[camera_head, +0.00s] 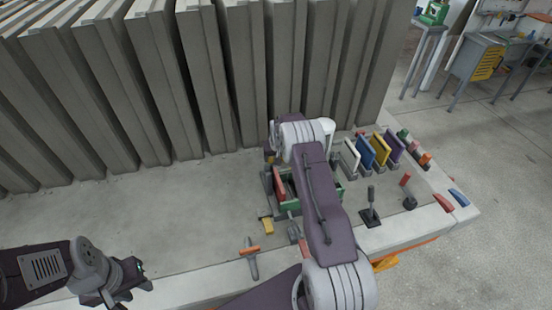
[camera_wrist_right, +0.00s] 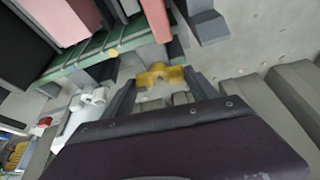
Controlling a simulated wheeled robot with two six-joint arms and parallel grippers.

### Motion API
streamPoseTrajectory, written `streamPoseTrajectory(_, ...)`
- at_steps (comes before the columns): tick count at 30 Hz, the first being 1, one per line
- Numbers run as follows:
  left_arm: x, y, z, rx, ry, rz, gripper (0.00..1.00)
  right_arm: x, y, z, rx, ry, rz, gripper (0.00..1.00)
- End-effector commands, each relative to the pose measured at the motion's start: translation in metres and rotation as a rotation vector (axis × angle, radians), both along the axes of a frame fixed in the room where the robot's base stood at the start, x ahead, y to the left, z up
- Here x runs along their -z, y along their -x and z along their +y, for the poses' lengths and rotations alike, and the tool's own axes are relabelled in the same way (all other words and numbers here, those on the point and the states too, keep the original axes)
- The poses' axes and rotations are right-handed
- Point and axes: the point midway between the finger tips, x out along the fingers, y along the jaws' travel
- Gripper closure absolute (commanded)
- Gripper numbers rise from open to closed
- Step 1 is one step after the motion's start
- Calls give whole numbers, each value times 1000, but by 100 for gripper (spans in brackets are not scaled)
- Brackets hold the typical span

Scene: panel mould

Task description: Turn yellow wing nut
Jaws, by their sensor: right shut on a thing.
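The yellow wing nut (camera_wrist_right: 160,76) sits beside the green mould frame (camera_wrist_right: 95,52) in the right wrist view. My right gripper (camera_wrist_right: 165,88) is shut on it, one grey finger on each side. In the head view my right arm covers the right gripper and part of the green mould frame (camera_head: 287,205), which holds a red panel (camera_head: 280,184). My left gripper (camera_head: 125,284) is at the lower left over the bench, apart from the mould. Its jaws look open and empty.
Tall grey concrete panels (camera_head: 205,80) line the back. Coloured panels (camera_head: 380,150) stand in a rack at right, near a black lever (camera_head: 370,208). A yellow block (camera_head: 267,226) and an orange-handled tool (camera_head: 250,254) lie in front. The bench's left part is clear.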

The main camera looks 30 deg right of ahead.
Motion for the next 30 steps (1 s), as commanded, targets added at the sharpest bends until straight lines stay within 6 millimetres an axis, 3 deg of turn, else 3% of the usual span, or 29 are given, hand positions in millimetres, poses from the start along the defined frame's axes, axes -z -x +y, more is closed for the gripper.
streamPoseTrajectory(4,11,0,0,0,0,0,65,2,0,-1,-86,0,-2,73)
streamPoseTrajectory(15,11,0,0,0,0,0,65,-1,0,-1,-121,2,-3,73)
streamPoseTrajectory(16,11,0,0,0,0,0,65,-1,0,-1,-121,2,-3,30)
streamPoseTrajectory(18,11,0,0,0,0,0,65,-1,0,-1,-121,2,-3,11)
streamPoseTrajectory(30,14,0,0,0,0,0,65,-6,2,0,-120,1,-2,11)
